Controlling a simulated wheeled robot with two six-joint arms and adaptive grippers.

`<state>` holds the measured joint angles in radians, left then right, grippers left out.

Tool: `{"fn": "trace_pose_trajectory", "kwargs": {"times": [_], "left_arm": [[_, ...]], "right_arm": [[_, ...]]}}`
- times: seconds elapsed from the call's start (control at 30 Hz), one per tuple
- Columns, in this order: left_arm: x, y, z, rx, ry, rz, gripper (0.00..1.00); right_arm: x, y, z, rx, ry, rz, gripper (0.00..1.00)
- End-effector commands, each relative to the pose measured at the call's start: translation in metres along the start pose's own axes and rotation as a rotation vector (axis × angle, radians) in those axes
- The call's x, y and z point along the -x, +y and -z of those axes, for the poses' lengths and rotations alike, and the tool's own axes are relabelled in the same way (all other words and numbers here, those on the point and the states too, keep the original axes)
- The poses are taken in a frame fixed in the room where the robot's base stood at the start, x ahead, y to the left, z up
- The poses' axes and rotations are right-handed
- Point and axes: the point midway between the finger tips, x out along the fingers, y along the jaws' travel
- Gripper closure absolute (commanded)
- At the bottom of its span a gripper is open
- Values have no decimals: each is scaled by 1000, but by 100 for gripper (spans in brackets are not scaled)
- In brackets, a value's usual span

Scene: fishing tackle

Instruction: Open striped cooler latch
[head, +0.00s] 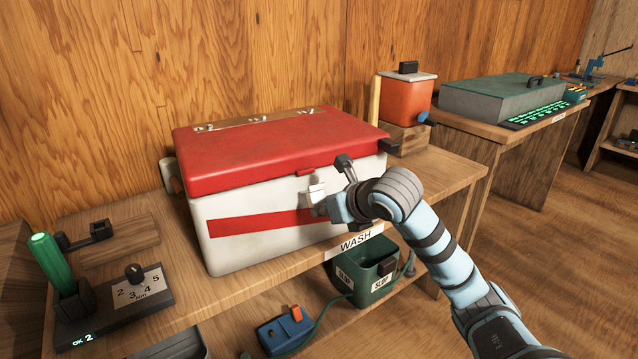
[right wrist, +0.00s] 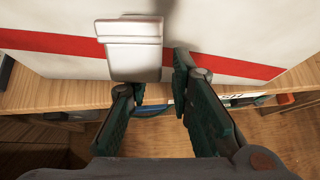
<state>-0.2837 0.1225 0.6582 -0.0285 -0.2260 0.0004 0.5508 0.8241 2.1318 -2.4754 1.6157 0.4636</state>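The cooler (head: 232,213) is white with a red stripe and stands on the wooden bench. Its red lid (head: 270,150) is down. The white latch (head: 316,191) is on the front near the right side; it also shows in the right wrist view (right wrist: 130,50), in front of the red stripe. My right gripper (head: 325,208) is at the cooler's front, by the latch's lower part. In the right wrist view its fingers (right wrist: 159,84) are apart with nothing between them, just below and right of the latch. I cannot tell whether a fingertip touches it. My left gripper is not in view.
A dial box (head: 135,291) and green cylinder (head: 50,260) stand left on the bench. An orange container (head: 405,102) is behind right. A green bin (head: 372,286) and blue box (head: 285,333) sit below the front edge.

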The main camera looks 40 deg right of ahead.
Motion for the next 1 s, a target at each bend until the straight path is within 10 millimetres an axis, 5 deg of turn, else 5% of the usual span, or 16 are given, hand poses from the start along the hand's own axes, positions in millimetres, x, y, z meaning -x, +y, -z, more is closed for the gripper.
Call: {"fn": "trace_pose_trajectory", "kwargs": {"times": [0.23, 0.57, 1.0], "left_arm": [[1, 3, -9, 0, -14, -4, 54], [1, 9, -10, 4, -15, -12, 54], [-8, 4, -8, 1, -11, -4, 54]], "right_arm": [[0, 0, 0, 0, 0, 1, 37], [3, -1, 0, 0, -1, 1, 37], [63, -1, 0, 3, -4, 3, 37]]}}
